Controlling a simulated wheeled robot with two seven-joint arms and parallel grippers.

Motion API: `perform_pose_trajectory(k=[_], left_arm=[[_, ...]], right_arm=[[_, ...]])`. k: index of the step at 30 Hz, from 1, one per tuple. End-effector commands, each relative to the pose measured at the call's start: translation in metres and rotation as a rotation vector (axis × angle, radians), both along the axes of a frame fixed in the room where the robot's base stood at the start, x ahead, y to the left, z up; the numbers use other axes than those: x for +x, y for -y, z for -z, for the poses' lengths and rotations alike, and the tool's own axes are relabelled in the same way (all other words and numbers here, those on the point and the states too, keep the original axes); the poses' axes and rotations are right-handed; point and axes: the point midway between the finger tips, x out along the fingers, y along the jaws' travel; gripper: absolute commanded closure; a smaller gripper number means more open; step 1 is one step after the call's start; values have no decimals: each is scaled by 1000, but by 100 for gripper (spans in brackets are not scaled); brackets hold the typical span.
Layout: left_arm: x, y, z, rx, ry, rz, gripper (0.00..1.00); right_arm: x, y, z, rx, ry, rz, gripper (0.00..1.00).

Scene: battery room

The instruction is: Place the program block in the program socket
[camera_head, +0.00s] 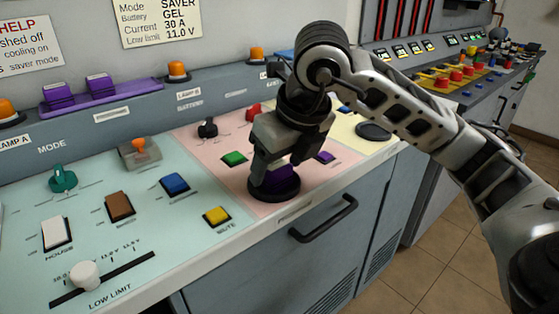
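A purple block (280,174) shows low between my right gripper (272,172) and a round black base (275,190) on the pink panel. The gripper points down over that base and hides most of the block. A small purple piece (324,157) lies flat on the pink panel to the right. Two more purple blocks (57,95) stand on a purple rail (130,92) at the back left. No readable label marks the program socket. My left gripper is out of view.
A green button (234,158), a black knob (207,129) and a red knob (253,113) are close to the gripper. A yellow button (217,216) is at front left. A flat black disc (374,131) lies on the yellow panel. The console's front edge has a handle (324,219) below.

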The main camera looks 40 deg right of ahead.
Motion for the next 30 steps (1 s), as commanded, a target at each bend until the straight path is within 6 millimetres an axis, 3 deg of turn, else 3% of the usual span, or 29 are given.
perform_pose_trajectory(k=[8, 21, 30], left_arm=[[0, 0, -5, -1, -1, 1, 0], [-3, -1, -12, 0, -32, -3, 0], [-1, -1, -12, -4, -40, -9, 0]], right_arm=[[-4, 0, -14, 1, 3, 1, 35], [-38, 3, -99, -2, 6, 0, 35], [-46, 3, -114, 0, 0, 0, 35]])
